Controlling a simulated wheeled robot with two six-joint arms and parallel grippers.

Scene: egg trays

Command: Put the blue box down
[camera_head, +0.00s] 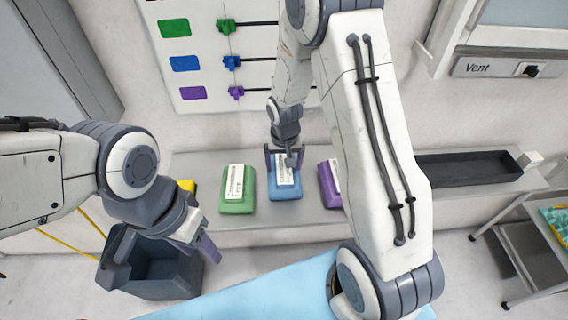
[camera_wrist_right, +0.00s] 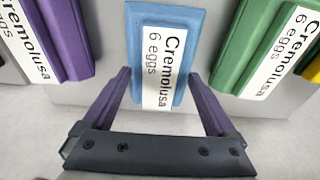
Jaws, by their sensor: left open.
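The blue box (camera_head: 285,190) has a white label and stands at the back counter between a green box (camera_head: 238,207) and a purple box (camera_head: 329,187). My right gripper (camera_head: 284,158) is at its far end. In the right wrist view the blue box (camera_wrist_right: 163,22) lies between the two purple fingers of that gripper (camera_wrist_right: 160,75), whose tips meet its sides. I cannot tell whether its underside touches the counter. My left gripper (camera_head: 200,245) is open and empty over the dark bin at the lower left.
The grey counter (camera_head: 290,235) also carries a yellow box (camera_head: 187,185) and a black tray (camera_head: 468,170). A dark bin (camera_head: 165,287) stands on the floor at the lower left. A white panel with coloured markers (camera_head: 185,63) hangs behind. A metal cart (camera_head: 535,240) stands at right.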

